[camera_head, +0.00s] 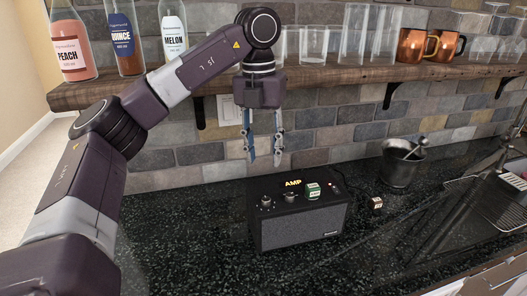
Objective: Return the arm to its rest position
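My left arm (190,75) comes in from the left and reaches up and over the counter. Its gripper (263,160) points down, with its two fingers apart and nothing between them. It hangs in front of the tiled wall, above the back left part of a black amplifier box (300,224) marked AMP. The fingertips appear clear of the box. On the box's top are knobs and a small green and white block (312,190). My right gripper is not in view.
A wooden shelf (330,72) holds bottles (172,28), glasses (312,42) and copper mugs (412,47). A small dark cube (376,203) and a metal bucket (402,165) stand right of the amplifier on the dark counter (180,240). A sink (500,205) is at the right.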

